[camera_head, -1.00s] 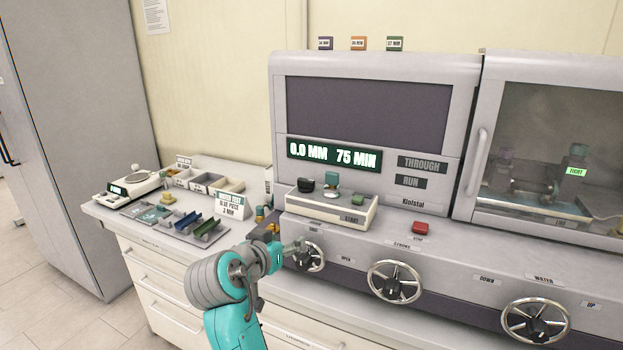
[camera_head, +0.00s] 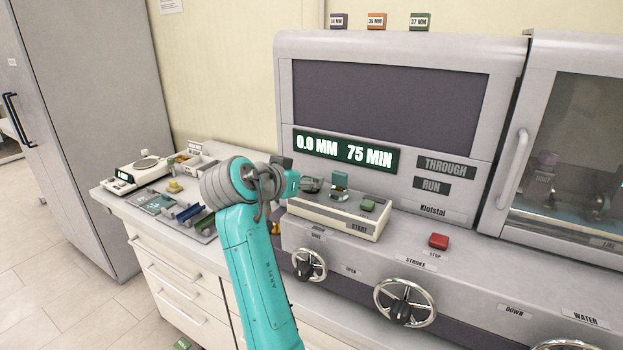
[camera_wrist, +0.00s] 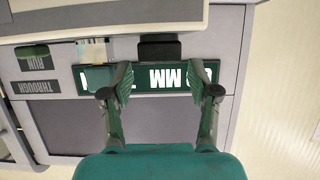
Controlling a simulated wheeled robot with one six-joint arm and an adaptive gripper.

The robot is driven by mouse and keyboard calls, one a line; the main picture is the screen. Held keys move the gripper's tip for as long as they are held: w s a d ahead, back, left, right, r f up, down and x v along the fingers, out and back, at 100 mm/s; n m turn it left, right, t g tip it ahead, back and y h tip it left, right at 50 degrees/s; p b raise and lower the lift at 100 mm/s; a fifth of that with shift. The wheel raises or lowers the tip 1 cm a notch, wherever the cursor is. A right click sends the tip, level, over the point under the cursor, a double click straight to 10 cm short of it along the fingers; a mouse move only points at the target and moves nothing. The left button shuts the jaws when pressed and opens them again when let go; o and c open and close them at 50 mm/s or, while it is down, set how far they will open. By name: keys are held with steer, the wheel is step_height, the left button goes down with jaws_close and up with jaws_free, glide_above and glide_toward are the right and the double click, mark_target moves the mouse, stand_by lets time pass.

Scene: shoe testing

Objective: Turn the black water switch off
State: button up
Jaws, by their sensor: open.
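The black switch (camera_head: 311,185) sits at the left end of the small control box (camera_head: 335,214) on the machine's ledge. In the wrist view, which is upside down, the black switch (camera_wrist: 160,48) appears between the lines of my two fingers and beyond their tips. My gripper (camera_wrist: 162,78) is open and empty, its fingers spread apart. In the head view, my teal arm hides most of the gripper, just left of the black switch. I cannot tell whether the fingers touch the switch; a gap shows in the wrist view.
A green-topped switch (camera_head: 339,181) and a green START button (camera_head: 368,204) share the box. A red STOP button (camera_head: 438,241) and a handwheel (camera_head: 404,302) are to the right. The display (camera_head: 344,150) reads 0.0 MM, 75 MIN. A scale (camera_head: 138,171) stands on the left counter.

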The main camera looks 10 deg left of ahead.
steer(key=shift+x, duration=1.9)
steer(key=shift+c, duration=0.2)
steer(key=c, duration=0.9)
steer(key=shift+o, duration=0.2)
steer(key=shift+f, duration=0.1)
steer(key=n+y, duration=0.4)
steer(key=y, duration=0.1)
steer(key=shift+d+t, duration=0.15)
steer(key=shift+t, duration=0.15)
steer(key=shift+n+g+y, duration=0.6)
steer(key=shift+n+y, duration=1.8)
steer(key=shift+y, duration=0.1)
